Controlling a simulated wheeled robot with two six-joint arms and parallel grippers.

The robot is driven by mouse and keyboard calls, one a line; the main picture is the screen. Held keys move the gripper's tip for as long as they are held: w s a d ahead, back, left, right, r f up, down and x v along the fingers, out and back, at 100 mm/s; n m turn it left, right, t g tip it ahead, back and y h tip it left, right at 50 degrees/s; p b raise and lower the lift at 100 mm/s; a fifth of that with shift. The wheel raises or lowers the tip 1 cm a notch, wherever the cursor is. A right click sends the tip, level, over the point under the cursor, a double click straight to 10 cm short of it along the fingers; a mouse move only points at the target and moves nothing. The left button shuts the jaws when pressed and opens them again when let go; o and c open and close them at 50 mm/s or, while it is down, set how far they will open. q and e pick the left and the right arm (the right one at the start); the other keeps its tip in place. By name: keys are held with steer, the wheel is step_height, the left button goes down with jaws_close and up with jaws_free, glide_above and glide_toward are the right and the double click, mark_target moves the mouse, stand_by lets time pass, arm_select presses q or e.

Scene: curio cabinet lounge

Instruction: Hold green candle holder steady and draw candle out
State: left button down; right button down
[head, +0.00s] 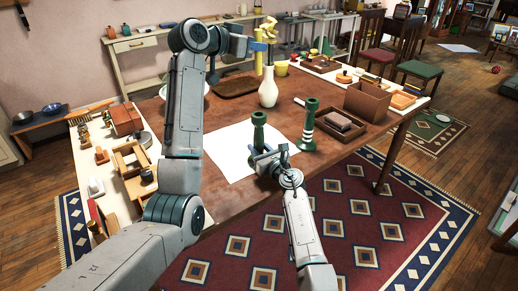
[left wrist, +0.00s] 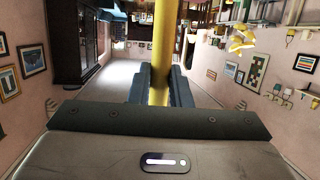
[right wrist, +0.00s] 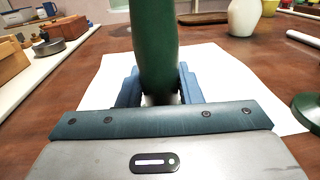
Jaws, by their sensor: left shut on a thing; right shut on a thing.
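The plain green candle holder (head: 259,133) stands upright on a white sheet on the brown table. My right gripper (head: 268,156) is shut on its lower part; the right wrist view also shows the green holder (right wrist: 156,45) between the fingers. My left gripper (head: 260,46) is raised high above the table, shut on the yellow candle (head: 259,62). The candle (left wrist: 160,60) runs upright between the fingers in the left wrist view. It is well clear of the holder.
A second green holder with white bands (head: 308,128) stands just right of the held one. A white vase (head: 268,90) with yellow flowers stands behind. A dark tray with blocks (head: 341,139) lies at the right. The white sheet (head: 226,150) has bare room left of the holder.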

stand_by(0.3)
steer(key=c, duration=0.9)
jaws_free()
steer(key=shift+s, duration=0.1)
